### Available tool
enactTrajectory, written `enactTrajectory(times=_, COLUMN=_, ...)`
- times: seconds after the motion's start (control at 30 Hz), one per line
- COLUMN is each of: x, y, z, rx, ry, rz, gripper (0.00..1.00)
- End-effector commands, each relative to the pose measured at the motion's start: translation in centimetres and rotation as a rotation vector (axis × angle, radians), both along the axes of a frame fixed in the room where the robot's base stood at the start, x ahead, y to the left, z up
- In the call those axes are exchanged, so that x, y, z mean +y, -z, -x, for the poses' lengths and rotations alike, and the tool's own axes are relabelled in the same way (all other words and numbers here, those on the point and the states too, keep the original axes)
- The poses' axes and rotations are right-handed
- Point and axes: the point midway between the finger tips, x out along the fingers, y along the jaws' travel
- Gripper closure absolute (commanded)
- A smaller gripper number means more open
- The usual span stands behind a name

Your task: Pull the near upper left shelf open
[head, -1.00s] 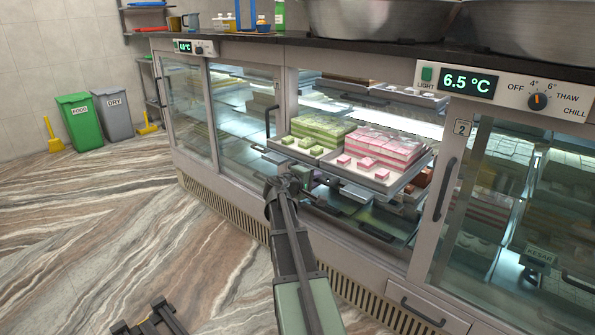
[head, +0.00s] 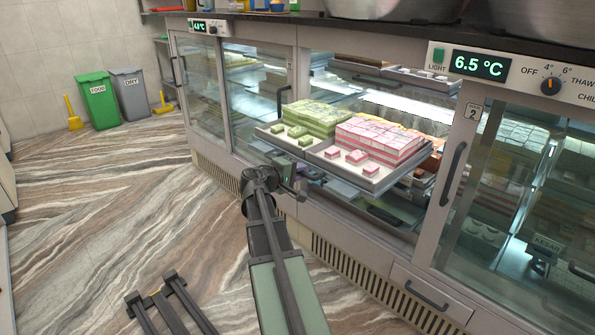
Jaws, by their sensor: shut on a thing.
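The near upper left shelf (head: 377,184) sticks out of the open left bay of the near display case. It carries a tray of green sweets (head: 317,115) on the left and a tray of pink and white sweets (head: 377,140) on the right. My gripper (head: 291,182) is at the shelf's front edge, low and near its middle. It is shut on the shelf's front handle; the wrist and the shelf edge hide most of the fingers and handle.
A lower shelf (head: 383,215) sits inside the case beneath it. A glass door with a dark handle (head: 453,174) stands to the right. Large metal bowls (head: 392,8) rest on the counter. The marbled floor (head: 110,200) in front of the case is largely clear.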

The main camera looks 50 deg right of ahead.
Motion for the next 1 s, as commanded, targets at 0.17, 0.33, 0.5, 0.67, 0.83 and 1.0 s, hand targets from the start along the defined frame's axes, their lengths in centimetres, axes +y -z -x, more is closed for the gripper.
enactTrajectory(times=0.17, x=0.0, y=0.0, z=0.0, rx=0.000, ry=0.001, rz=0.000, gripper=0.66)
enactTrajectory(times=0.33, x=0.0, y=0.0, z=0.0, rx=0.000, ry=0.000, rz=0.000, gripper=0.59)
enactTrajectory(times=0.5, x=0.2, y=-0.1, z=0.0, rx=0.000, ry=0.000, rz=0.000, gripper=0.59)
enactTrajectory(times=0.67, x=2.7, y=-0.8, z=-0.3, rx=0.001, ry=-0.002, rz=0.000, gripper=0.59)
enactTrajectory(times=0.83, x=6.9, y=-1.7, z=-0.8, rx=0.000, ry=-0.004, rz=0.001, gripper=0.59)
enactTrajectory(times=1.0, x=9.8, y=-2.2, z=-1.3, rx=0.001, ry=-0.001, rz=0.000, gripper=0.59)
